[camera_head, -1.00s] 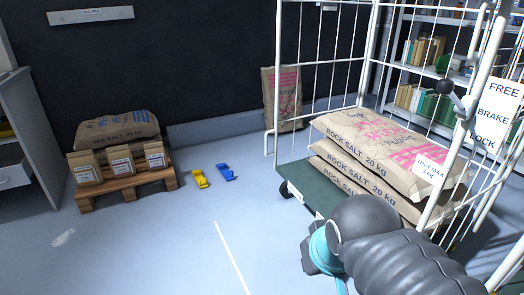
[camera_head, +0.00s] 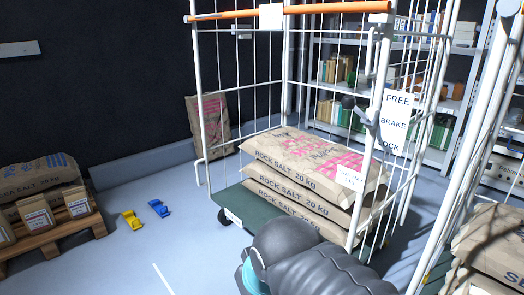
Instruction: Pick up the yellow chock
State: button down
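The yellow chock (camera_head: 131,220) lies on the blue-grey floor at the left, between the pallet and the roll cage. A blue chock (camera_head: 158,208) lies just right of it and a little farther back. My arm, dark grey with a light blue band, reaches in from the bottom edge in front of the cage. The fingers of my gripper are not visible, so nothing shows of what they hold. The yellow chock is well to the left of my arm, and nothing touches it.
A white wire roll cage (camera_head: 201,110) with stacked rock salt sacks (camera_head: 300,205) stands at centre right. A wooden pallet (camera_head: 60,232) with sacks and paper bags is at the left. Another sack (camera_head: 208,122) leans on the back wall. Floor around the chocks is clear.

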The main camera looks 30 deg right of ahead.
aim_at(135, 223)
jog(key=u, duration=0.3)
jog(key=i, duration=3.1)
jog(key=z, duration=0.3)
